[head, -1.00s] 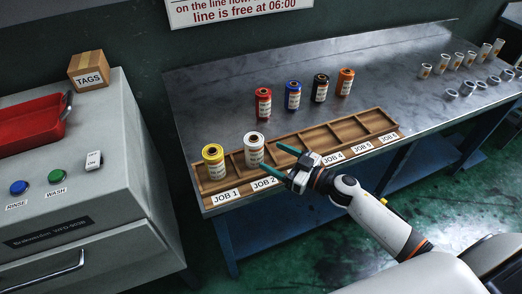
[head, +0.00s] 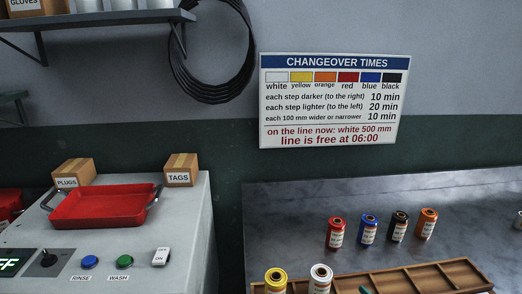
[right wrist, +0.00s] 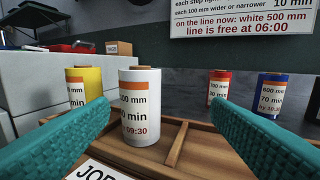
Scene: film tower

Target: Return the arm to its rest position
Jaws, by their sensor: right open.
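My right gripper (right wrist: 162,108) is open, with one teal finger on each side of the wrist view. The white roll (right wrist: 140,105) stands upright in the wooden tray (right wrist: 197,148), seen between the fingers and apparently clear of both. The yellow roll (right wrist: 84,92) stands to its left, partly behind the left-hand finger. In the head view the white roll (head: 321,281) and yellow roll (head: 276,282) show at the bottom edge. Only a bit of a teal fingertip shows there, right of the white roll; the rest of my right arm is out of frame. My left gripper is not in view.
Red (head: 336,233), blue (head: 368,230), black (head: 399,226) and orange (head: 427,224) rolls stand on the metal bench (head: 290,220) behind the tray. A machine with a red tray (head: 105,206) stands at the left. A changeover sign (head: 334,100) hangs on the wall.

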